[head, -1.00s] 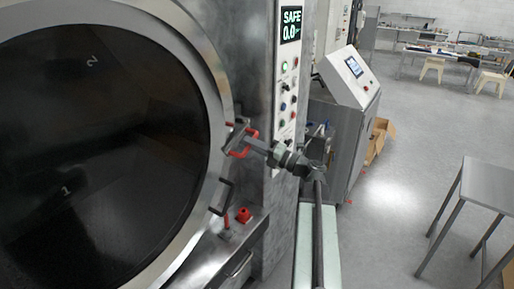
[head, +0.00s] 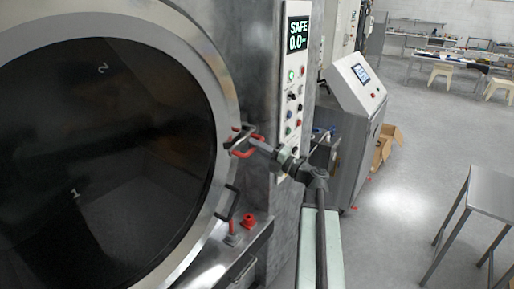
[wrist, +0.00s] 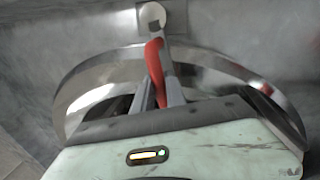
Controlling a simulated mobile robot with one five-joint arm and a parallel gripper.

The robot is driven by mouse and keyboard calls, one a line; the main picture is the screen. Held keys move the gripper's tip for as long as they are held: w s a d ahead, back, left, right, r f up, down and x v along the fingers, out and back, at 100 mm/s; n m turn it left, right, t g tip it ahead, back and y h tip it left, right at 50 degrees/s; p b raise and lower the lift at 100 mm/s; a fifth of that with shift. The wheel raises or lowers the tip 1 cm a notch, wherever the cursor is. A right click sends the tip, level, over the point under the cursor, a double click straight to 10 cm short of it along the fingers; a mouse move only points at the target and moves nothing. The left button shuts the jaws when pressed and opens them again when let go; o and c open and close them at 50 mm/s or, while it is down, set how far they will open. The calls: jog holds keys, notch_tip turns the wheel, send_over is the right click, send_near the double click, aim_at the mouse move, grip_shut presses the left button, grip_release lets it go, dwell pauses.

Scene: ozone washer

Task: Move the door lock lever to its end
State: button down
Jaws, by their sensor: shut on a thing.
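The round dark washer door (head: 105,160) with its metal rim fills the left of the head view. The red door lock lever (head: 243,153) is at the rim's right edge, beside the control panel. My gripper (head: 242,140) reaches it from the right and is shut on it. In the wrist view the red lever (wrist: 154,62) runs up from between the two grey fingers of my gripper (wrist: 158,88) to a round metal pivot (wrist: 152,15). The lever's lower end is hidden by the fingers.
A control panel (head: 294,100) with a "SAFE 0.0" display stands right of the door. A dark handle (head: 228,203) is on the rim below the lever. A red knob (head: 249,221) sits on the ledge below. A grey console (head: 357,110) and a metal table (head: 492,184) stand to the right.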

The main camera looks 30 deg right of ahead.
jog(key=c, duration=1.4)
grip_release()
jog(key=shift+a+r, duration=0.1)
jog(key=shift+a, duration=0.15)
jog(key=shift+o, duration=0.2)
jog(key=shift+d, duration=0.1)
jog(key=b+v, duration=0.1)
jog(key=v, duration=0.6)
jog(key=shift+s+d, duration=0.15)
jog(key=shift+s, duration=0.2)
